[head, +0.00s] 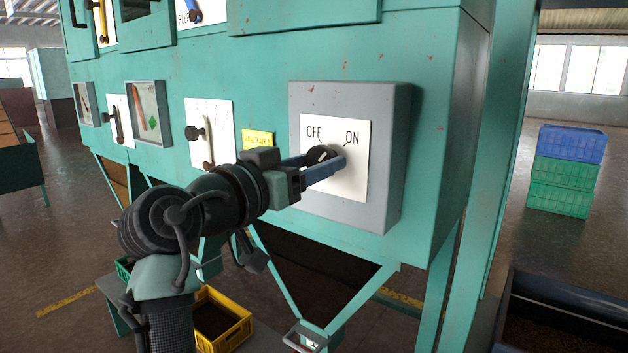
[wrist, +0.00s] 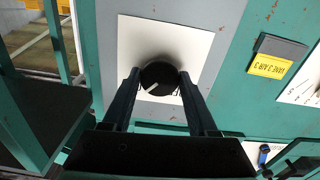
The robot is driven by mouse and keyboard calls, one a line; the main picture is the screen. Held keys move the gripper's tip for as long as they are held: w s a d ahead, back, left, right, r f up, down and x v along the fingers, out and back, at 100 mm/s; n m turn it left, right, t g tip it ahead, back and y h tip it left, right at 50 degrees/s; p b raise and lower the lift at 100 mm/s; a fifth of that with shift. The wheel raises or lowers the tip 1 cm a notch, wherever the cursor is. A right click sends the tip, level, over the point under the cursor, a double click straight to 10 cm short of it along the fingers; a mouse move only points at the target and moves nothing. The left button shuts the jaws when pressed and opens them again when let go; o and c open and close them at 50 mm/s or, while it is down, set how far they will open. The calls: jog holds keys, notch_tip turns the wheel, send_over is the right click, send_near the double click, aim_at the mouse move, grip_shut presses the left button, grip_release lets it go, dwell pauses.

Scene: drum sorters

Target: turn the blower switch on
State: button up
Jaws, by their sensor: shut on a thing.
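The blower switch is a round black knob (head: 319,155) with a white mark, on a white plate (head: 352,180) lettered OFF at left and ON at right. The plate is on a grey box (head: 388,150) on the green machine. My gripper (head: 327,162) is shut on the knob, one finger on each side, as the wrist view shows. The knob's white mark tilts to the upper right in the head view, toward the ON side. In the wrist view the knob (wrist: 158,78) sits between the fingertips, its mark slanting to the lower left. The fingers partly hide the knob in the head view.
A yellow label (head: 258,139) and a lever panel (head: 210,125) are left of the box. Below stands a yellow crate (head: 238,334). A green post (head: 495,160) rises at right, with stacked blue and green crates (head: 565,172) beyond.

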jog(key=shift+m+b, duration=0.3)
jog(key=shift+m, duration=0.2)
jog(key=o, duration=1.4)
jog(key=shift+c, duration=0.2)
jog(key=shift+s+a, duration=0.1)
jog(key=b+v, duration=0.2)
jog(key=v, duration=1)
jog(key=shift+s+a, duration=0.2)
jog(key=shift+s, duration=0.15)
